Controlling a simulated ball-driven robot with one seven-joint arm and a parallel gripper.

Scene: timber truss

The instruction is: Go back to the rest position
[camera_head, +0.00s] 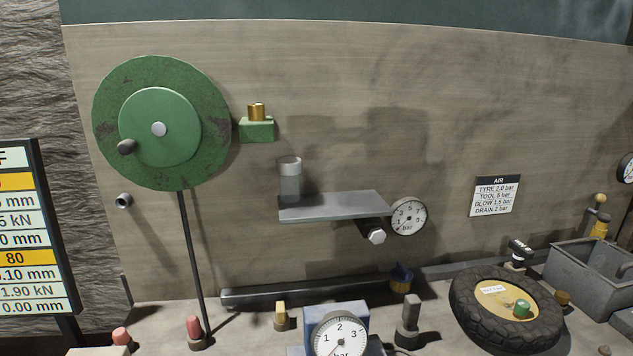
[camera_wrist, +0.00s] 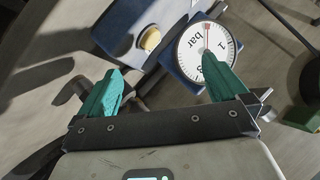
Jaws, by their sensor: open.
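My gripper (camera_wrist: 162,66) shows in the wrist view with its two teal fingers spread wide apart. It is open and nothing is held between the fingers. Beyond the fingers are a blue box (camera_wrist: 120,35) with a yellowish round knob and a white-faced bar gauge (camera_wrist: 207,48). The right fingertip overlaps the gauge face in the picture; I cannot tell how far apart they are. My gripper is not in the head view, where a blue box with a bar gauge (camera_head: 340,334) stands at the bottom middle.
A green wheel with a handle (camera_head: 160,110) and a grey shelf (camera_head: 335,206) are on the back wall. The bench carries several upright knobs, a tyre (camera_head: 470,310) and a grey bin (camera_head: 585,275) at right. A value board (camera_head: 32,230) stands at left.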

